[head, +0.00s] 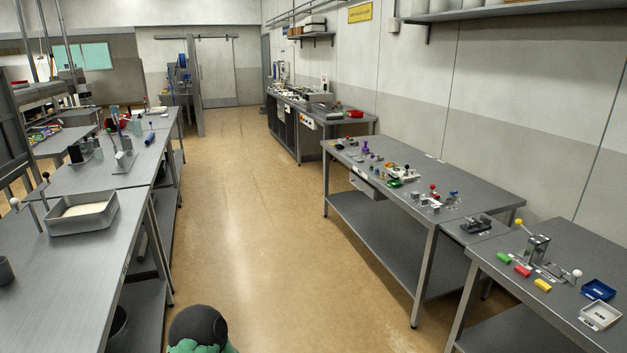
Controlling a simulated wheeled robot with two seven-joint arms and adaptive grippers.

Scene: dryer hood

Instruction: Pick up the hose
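I cannot make out a hose in the head view. Small items on the far benches are too small to tell apart. Neither of my grippers shows a fingertip in this view. A dark rounded shape with green below it (198,330) shows at the bottom edge, and I cannot tell what it is.
An open floor aisle (240,200) runs between metal benches on the left (75,265) and right (390,205). A metal tray (82,214) stands on the left bench. Blue (598,290) and white (600,315) trays lie at the right. A door (215,72) is at the back.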

